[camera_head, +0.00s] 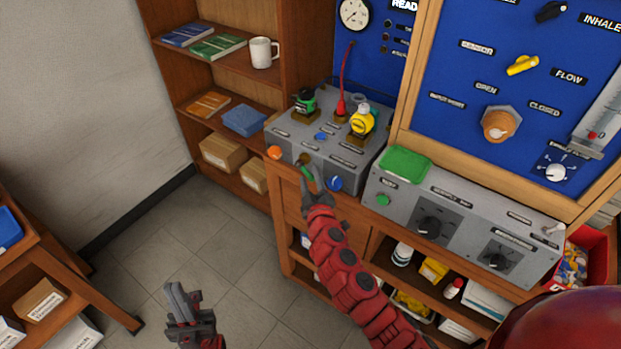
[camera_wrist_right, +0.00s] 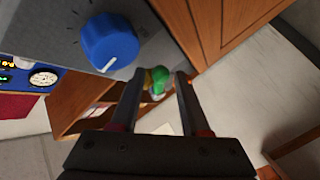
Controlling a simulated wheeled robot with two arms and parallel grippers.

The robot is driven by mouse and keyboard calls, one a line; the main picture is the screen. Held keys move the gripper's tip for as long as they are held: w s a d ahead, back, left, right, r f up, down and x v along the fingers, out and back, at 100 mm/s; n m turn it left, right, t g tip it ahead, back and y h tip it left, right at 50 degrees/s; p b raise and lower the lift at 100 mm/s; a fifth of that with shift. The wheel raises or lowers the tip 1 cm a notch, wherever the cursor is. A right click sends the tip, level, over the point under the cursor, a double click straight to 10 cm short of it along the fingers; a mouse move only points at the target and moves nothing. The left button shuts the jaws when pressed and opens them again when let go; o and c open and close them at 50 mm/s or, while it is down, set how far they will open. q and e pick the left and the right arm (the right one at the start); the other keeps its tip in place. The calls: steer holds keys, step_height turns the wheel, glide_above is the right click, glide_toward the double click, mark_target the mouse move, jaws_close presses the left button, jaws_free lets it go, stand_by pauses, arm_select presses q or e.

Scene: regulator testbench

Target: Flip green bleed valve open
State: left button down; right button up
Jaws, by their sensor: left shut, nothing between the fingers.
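A small green valve handle with a yellow part (camera_wrist_right: 158,79) shows between the two fingers of my right gripper (camera_wrist_right: 160,84) in the right wrist view. The fingers stand apart, with a gap on each side of it. In the head view my right gripper (camera_head: 311,176) is at the front face of the grey regulator bench (camera_head: 350,165), left of a blue knob (camera_head: 335,183). The valve is mostly hidden there by the gripper. My left gripper (camera_head: 187,308) is shut and empty, low over the floor.
The blue knob (camera_wrist_right: 108,41) is close beside the right fingers. An orange button (camera_head: 275,152) is left of them. A green and black fitting (camera_head: 305,102) and a yellow one (camera_head: 362,120) stand on the bench top. A second grey panel (camera_head: 465,225) is to the right.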

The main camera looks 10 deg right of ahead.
stand_by(0.3)
steer(key=s+r+b, duration=0.1)
steer(key=s+b, duration=0.1)
steer(key=s, duration=1.5)
steer(key=shift+s+r, duration=0.2)
steer(key=shift+a, duration=0.1)
